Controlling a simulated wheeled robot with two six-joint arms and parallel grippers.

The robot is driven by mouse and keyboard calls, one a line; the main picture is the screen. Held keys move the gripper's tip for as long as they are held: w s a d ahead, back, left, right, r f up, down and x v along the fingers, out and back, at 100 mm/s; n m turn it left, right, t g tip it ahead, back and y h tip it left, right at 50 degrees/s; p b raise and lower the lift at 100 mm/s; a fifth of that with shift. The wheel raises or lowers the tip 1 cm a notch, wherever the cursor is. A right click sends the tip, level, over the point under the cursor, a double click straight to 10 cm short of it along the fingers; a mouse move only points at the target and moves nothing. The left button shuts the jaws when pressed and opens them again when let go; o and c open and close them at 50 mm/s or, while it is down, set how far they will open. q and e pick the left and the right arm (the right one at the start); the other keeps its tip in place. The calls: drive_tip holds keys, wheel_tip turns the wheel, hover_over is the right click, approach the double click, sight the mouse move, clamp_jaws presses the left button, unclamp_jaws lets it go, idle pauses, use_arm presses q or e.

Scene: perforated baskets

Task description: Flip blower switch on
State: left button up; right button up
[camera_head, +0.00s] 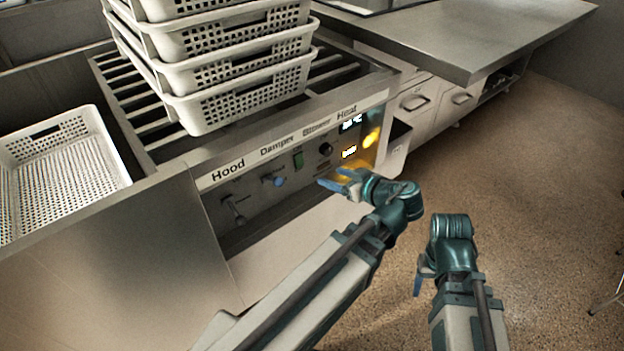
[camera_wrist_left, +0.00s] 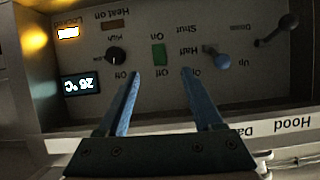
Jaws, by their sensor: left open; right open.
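The control panel (camera_head: 262,190) has a green rocker switch (camera_head: 298,158) under the Blower label; it also shows in the left wrist view (camera_wrist_left: 159,54), where the panel appears upside down. I cannot tell which way the rocker is set. My left gripper (camera_head: 336,184) is open and empty in front of the panel, low and to the right of the switch in the head view. In the left wrist view, its two blue fingers (camera_wrist_left: 160,73) point toward the panel, with the green switch between and beyond their tips. My right gripper (camera_head: 419,278) is open and empty, pointing down over the floor.
A black knob (camera_head: 325,149) and a blue-tipped damper lever (camera_head: 279,181) flank the switch. The hood lever (camera_head: 235,208) is further left. Stacked white baskets (camera_head: 240,92) stand above; another basket (camera_head: 60,180) sits left.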

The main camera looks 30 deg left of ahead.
sight(300, 164)
use_arm(q)
drive_tip(key=shift+w+a, duration=0.1)
drive_tip(key=shift+w, duration=0.1)
use_arm(e)
drive_tip(key=shift+d+f, duration=0.1)
drive_tip(key=shift+f, duration=0.35)
use_arm(q)
drive_tip(key=b+x, duration=0.5)
drive_tip(key=x, duration=0.7)
drive_tip(key=shift+x, duration=0.9)
use_arm(e)
drive_tip(key=shift+f, duration=2.65)
use_arm(q)
drive_tip(key=shift+r, duration=0.1)
